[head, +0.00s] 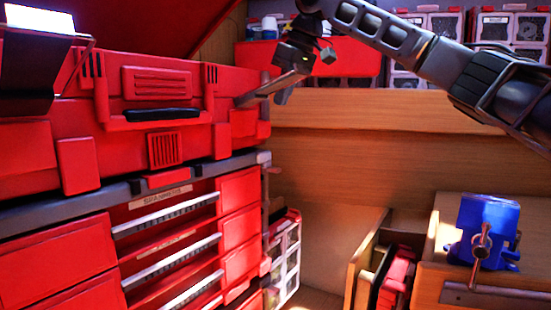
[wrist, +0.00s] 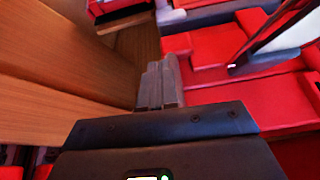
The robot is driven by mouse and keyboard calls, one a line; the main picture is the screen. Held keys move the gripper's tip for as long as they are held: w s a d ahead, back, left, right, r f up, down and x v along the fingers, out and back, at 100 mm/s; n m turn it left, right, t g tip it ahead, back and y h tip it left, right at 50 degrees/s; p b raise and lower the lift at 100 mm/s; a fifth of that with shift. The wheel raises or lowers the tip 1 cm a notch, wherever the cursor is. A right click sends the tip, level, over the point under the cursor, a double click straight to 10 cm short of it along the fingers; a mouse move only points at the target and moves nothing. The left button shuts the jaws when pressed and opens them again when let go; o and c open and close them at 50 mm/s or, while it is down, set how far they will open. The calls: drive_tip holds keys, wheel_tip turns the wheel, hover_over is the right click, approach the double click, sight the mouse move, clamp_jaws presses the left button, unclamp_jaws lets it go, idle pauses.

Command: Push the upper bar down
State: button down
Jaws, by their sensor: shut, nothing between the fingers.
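The front of the red tool chest (head: 60,155) carries silver bars across its drawers. The uppermost silver bar (head: 165,212) lies below the grey band, under a small label. The frames do not settle whether this is the bar named in the task. My gripper (head: 282,96) is at the chest's right end, higher than these bars and apart from them. No silver drawer bar is clearly seen there.
A blue vise (head: 483,225) stands on the wooden bench at right. Wooden panels (head: 350,135) lie behind. A red bin (head: 350,62) and clear-fronted boxes sit on the back shelf. A white rack (head: 287,255) stands beside the chest. The space before the drawers looks clear.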

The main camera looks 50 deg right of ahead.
sight(278, 169)
drive_tip(key=s+a, duration=0.1)
drive_tip(key=s+f+g, duration=0.1)
drive_tip(key=s, duration=0.1)
drive_tip(key=shift+a+n+g, duration=0.3)
drive_tip(key=shift+a, duration=0.1)
drive_tip(key=shift+w+f, duration=0.15)
drive_tip(key=x, duration=0.8)
drive_tip(key=p+x, duration=0.1)
drive_tip(key=x, duration=0.3)
drive_tip(key=shift+s+f, duration=0.25)
drive_tip(key=shift+f, duration=0.7)
drive_tip(key=shift+f, duration=1.5)
